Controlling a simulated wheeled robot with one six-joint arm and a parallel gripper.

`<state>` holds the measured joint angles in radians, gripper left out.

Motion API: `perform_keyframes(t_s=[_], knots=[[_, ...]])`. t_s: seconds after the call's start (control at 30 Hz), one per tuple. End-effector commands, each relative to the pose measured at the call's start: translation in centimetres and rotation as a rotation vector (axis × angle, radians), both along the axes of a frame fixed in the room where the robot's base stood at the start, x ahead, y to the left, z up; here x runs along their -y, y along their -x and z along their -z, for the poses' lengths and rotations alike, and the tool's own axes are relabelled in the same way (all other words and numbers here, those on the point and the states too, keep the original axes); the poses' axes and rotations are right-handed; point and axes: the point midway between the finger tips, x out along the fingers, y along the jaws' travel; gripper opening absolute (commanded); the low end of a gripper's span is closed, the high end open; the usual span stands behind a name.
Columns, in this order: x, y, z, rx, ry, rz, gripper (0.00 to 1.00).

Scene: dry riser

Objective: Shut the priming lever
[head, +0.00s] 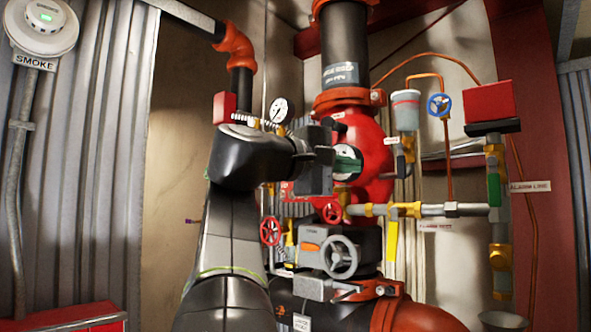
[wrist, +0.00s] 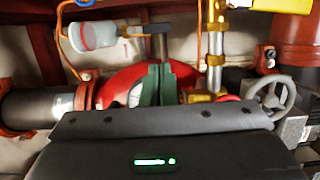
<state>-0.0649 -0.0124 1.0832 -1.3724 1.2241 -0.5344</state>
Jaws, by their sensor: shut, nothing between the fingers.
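In the wrist view a grey bar (wrist: 150,30) runs beside the cup. My gripper (head: 348,163) has green fingers, closed and empty, in front of the red valve body, left of the lever. The fingers also show in the wrist view (wrist: 158,84); contact is unclear.
Brass-fitted pipework (head: 425,209) runs to the right below the cup. A red box (head: 488,101) sits at right. A gauge (head: 279,110) is behind my arm.

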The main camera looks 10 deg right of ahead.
Motion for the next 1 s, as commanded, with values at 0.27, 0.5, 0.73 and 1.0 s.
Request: perform_keyframes(t_s=[0.27,0.5,0.73,1.0], knots=[[2.9,-1.4,-0.2,-0.003,-0.001,0.006,0.0],[6.2,-3.0,-0.2,-0.002,0.0,0.006,0.0],[8.3,-4.1,-0.1,-0.001,0.0,0.003,0.0],[8.7,-4.3,0.0,0.0,0.0,0.0,0.0]])
